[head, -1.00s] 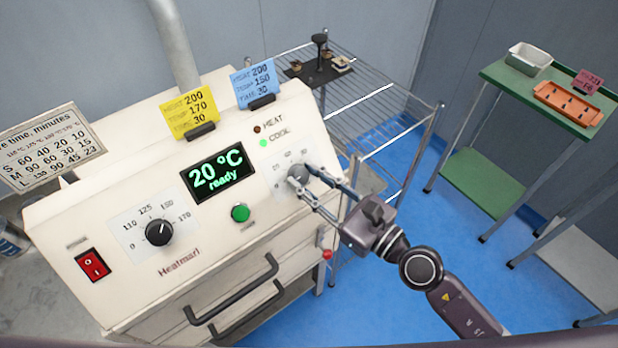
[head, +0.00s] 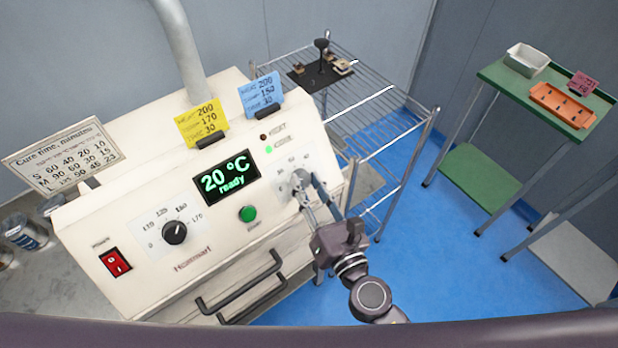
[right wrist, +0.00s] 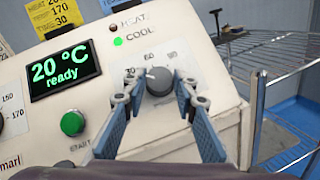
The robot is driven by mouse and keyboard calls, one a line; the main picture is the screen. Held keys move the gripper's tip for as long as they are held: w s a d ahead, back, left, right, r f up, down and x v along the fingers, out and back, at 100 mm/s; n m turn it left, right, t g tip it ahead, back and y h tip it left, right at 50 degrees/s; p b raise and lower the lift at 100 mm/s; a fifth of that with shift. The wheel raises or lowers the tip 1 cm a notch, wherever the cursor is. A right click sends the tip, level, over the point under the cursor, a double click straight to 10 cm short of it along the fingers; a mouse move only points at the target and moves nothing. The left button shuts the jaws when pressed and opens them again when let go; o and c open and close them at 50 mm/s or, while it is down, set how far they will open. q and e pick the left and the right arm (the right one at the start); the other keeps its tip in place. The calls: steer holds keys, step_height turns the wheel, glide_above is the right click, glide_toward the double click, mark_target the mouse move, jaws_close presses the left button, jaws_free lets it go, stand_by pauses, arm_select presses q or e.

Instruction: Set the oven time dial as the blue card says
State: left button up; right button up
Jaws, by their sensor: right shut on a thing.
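The blue card (head: 262,96) stands clipped on top of the oven and reads heat 200, temp 150, time 30. The time dial (right wrist: 159,83) is a grey knob at the right of the oven's panel, with 60 and 90 printed above it. Its light mark points up and slightly left in the right wrist view. My right gripper (head: 307,187) is shut on this dial, with one finger on each side; it also shows in the right wrist view (right wrist: 159,90). The left finger partly covers the scale's lower numbers. My left gripper is not in view.
The oven display (head: 226,181) reads 20 °C ready, and the green cool lamp (head: 268,149) is lit. A temperature dial (head: 174,232), green start button (head: 247,214) and red switch (head: 115,262) share the panel. A wire rack (head: 375,95) stands right of the oven.

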steer(key=shift+a+m+h+p, duration=0.1)
steer(key=shift+m+h+p, duration=0.25)
steer(key=shift+m+h, duration=0.6)
steer(key=shift+m, duration=0.45)
steer(key=o, duration=1.2)
steer(key=shift+c, duration=0.2)
steer(key=shift+s, duration=0.1)
steer(key=f+v, duration=0.1)
steer(key=v, duration=1.1)
steer(key=shift+r, duration=0.35)
